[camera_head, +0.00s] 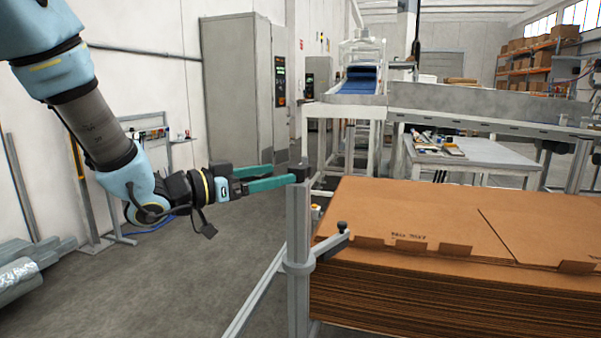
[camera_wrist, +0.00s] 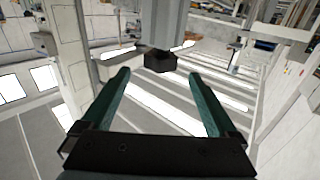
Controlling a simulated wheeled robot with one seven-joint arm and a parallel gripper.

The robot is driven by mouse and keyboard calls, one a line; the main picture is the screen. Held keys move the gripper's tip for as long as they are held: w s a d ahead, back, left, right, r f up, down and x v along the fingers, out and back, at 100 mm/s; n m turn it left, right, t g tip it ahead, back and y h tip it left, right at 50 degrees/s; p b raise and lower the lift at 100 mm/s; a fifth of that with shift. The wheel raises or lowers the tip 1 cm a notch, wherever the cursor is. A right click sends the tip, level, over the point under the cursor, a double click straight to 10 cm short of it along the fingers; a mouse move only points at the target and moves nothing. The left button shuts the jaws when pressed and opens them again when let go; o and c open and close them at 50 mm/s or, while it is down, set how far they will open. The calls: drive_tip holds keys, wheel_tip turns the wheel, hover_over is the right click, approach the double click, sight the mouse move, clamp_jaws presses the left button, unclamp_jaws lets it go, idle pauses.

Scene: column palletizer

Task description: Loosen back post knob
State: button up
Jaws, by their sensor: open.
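A grey upright post (camera_head: 299,235) stands at the left corner of the cardboard stack. A dark knob-like piece (camera_head: 299,171) sits at its top. Lower down, a collar (camera_head: 298,267) carries a short arm with a small black knob (camera_head: 342,227). I see only this post clearly, and cannot tell which knob is the back one. My gripper (camera_head: 283,174) is open, its teal fingers reaching from the left to the post top. In the wrist view, the black piece (camera_wrist: 160,62) lies just beyond and between the fingertips (camera_wrist: 159,75), with nothing visibly held.
A tall stack of flat cardboard (camera_head: 450,220) fills the right. A grey rail (camera_head: 253,300) slopes down-left from the post. A worktable (camera_head: 480,154) and conveyor frame (camera_head: 470,123) stand behind. Grey cabinets (camera_head: 238,85) are at the back left.

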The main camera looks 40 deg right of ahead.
sight(307, 180)
drive_tip(key=d, duration=0.3)
drive_tip(key=d+p, duration=0.1)
drive_tip(key=d, duration=0.2)
drive_tip(key=s+d+p, duration=0.1)
drive_tip(key=d, duration=0.2)
drive_tip(key=shift+d, duration=0.1)
drive_tip(key=c, duration=1.4)
